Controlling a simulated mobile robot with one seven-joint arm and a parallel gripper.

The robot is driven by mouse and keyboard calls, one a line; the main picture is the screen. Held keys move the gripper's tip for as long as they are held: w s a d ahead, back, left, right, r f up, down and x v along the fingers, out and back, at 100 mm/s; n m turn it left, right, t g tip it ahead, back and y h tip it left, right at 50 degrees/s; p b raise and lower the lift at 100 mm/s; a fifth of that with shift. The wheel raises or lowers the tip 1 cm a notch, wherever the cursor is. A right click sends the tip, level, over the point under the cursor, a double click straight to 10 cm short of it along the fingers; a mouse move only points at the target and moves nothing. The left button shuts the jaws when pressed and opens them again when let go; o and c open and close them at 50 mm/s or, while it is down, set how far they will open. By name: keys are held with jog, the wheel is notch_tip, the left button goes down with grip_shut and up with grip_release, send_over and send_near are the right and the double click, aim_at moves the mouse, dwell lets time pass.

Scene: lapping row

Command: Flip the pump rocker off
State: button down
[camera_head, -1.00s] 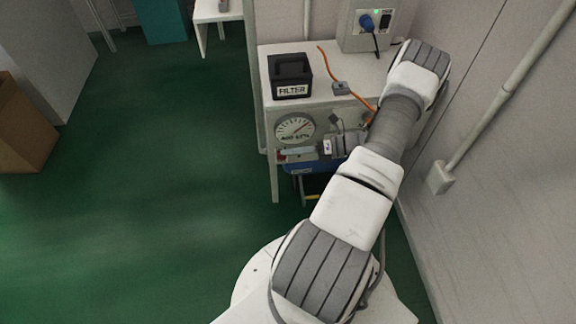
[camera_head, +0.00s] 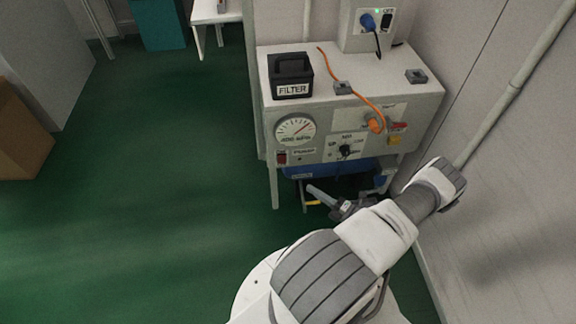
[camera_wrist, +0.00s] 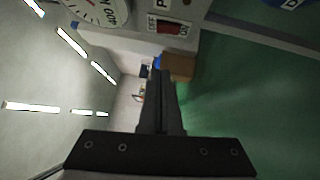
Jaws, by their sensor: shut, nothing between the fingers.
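The pump rocker (camera_head: 282,158) is a small red switch low on the left of the panel front, under the round gauge. In the wrist view the red rocker (camera_wrist: 169,27) sits near the top, between the OFF and ON labels; which side is pressed I cannot tell. My gripper (camera_head: 313,190) is below and slightly right of the rocker, apart from it. In the wrist view the fingers of my gripper (camera_wrist: 159,76) are together and empty, pointing up the picture, with their tips short of the rocker.
The gauge (camera_head: 295,130) is just above the rocker. A black FILTER box (camera_head: 291,77) stands on the bench top. A blue thing (camera_head: 340,168) is under the bench.

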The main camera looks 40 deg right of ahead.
jog(key=b, duration=0.2)
send_near(280, 158)
jog(key=w+a, duration=0.2)
jog(key=a, duration=0.2)
jog(key=w, duration=0.1)
jog(key=w+d, duration=0.2)
jog(key=w, duration=0.1)
jog(key=shift+r+b, duration=0.15)
jog(key=shift+b, duration=0.15)
jog(key=shift+w+d+r, duration=0.1)
jog(key=shift+w+r, duration=0.1)
